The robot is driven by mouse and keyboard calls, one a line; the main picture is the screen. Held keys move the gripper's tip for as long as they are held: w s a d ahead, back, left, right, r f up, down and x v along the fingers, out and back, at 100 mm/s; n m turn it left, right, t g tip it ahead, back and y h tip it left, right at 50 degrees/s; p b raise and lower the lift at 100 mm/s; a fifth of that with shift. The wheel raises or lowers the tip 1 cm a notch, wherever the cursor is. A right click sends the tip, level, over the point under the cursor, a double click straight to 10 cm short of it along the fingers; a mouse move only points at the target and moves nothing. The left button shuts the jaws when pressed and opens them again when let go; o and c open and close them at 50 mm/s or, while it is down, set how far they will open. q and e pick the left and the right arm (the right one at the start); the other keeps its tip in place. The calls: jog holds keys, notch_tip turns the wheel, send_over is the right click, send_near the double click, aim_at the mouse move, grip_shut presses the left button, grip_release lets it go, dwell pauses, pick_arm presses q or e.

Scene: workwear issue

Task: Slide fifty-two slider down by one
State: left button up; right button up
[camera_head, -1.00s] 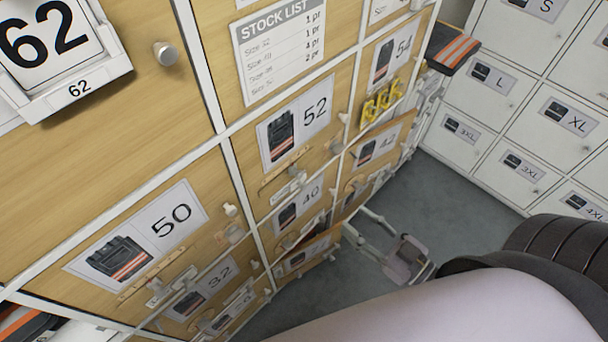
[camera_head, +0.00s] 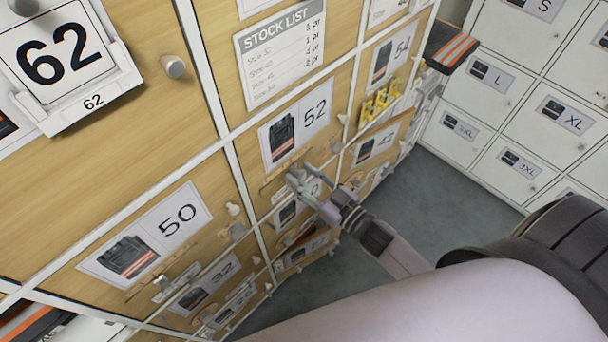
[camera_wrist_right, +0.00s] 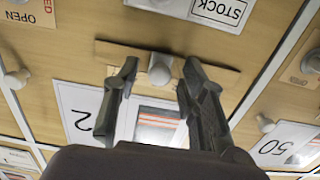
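The fifty-two door carries a label (camera_head: 301,122) with a dark garment picture. Below the label is a wooden slider strip; in the right wrist view the strip (camera_wrist_right: 108,52) has a pale round knob, the slider (camera_wrist_right: 160,68), near its middle. My right gripper (camera_head: 300,178) is in front of this strip in the head view and hides much of it. In the wrist view the right gripper (camera_wrist_right: 160,72) is open, one finger on each side of the knob, with visible gaps. The label (camera_wrist_right: 88,108) shows upside down there, partly covered by the fingers. My left gripper is not in view.
A fifty door (camera_head: 150,235) with its own slider is at lower left. A stock list (camera_head: 280,53) hangs above the fifty-two label. Yellow hooks (camera_head: 380,100) and a forty-odd door (camera_head: 375,145) standing out are at right. White lockers (camera_head: 530,100) stand beyond grey floor.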

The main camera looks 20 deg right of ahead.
jog(key=shift+c, duration=0.6)
grip_shut()
jog(key=shift+a, duration=0.1)
dwell(0.3)
